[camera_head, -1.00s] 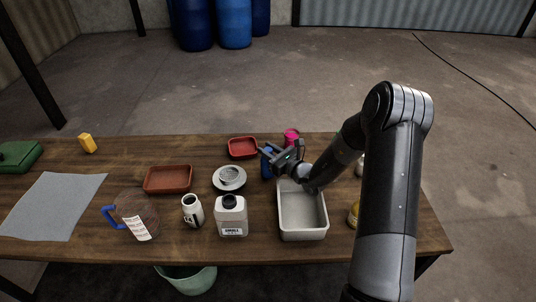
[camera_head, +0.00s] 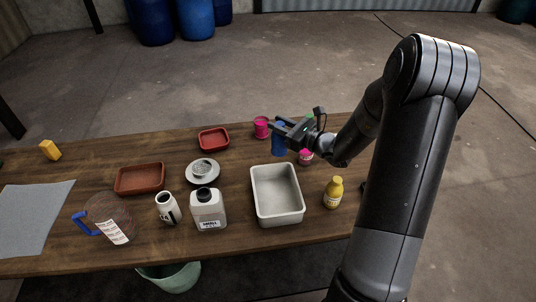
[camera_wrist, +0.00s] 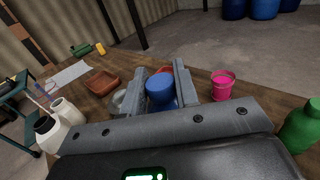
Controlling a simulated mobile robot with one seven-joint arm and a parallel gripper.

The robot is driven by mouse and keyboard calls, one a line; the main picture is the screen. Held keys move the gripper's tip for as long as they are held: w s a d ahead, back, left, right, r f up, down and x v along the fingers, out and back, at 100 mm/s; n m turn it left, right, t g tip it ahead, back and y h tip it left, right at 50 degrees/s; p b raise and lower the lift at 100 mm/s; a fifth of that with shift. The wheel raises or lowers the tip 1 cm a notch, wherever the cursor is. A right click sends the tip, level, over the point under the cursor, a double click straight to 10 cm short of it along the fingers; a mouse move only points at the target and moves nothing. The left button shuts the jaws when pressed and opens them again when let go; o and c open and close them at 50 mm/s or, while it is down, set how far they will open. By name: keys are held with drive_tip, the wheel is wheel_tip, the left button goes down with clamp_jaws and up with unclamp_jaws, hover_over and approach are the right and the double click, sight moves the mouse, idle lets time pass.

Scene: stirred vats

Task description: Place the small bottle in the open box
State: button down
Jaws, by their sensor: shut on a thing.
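The open box (camera_head: 259,203) is a pale grey, empty rectangular container near the table's front right. A white bottle with a black cap (camera_head: 208,210) stands left of it, with a label that seems to read "SMALL". My gripper (camera_head: 284,127) is beyond the box's back edge, shut on a blue container (camera_head: 279,145). In the wrist view, the blue container's round top (camera_wrist: 160,88) shows between the two fingers, its lower part partly hidden. I cannot tell its height above the table.
A pink cup (camera_head: 261,129) stands just left of my gripper. A yellow bottle (camera_head: 334,193) stands right of the box. A white jar (camera_head: 167,208), a clear jug (camera_head: 108,218), and red trays (camera_head: 139,179) occupy the left. A green bottle (camera_wrist: 303,127) is near in the wrist view.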

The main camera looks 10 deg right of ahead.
drive_tip(key=s+d, duration=0.7)
drive_tip(key=s, duration=0.6)
drive_tip(key=w+a+f, duration=0.4)
drive_tip(key=a+f, duration=0.6)
drive_tip(key=shift+w, duration=0.15)
drive_tip(key=shift+f, duration=0.1)
drive_tip(key=shift+f, duration=0.15)
drive_tip(key=c, duration=1.1)
unclamp_jaws()
drive_tip(key=shift+d, duration=0.1)
drive_tip(key=shift+r, duration=0.2)
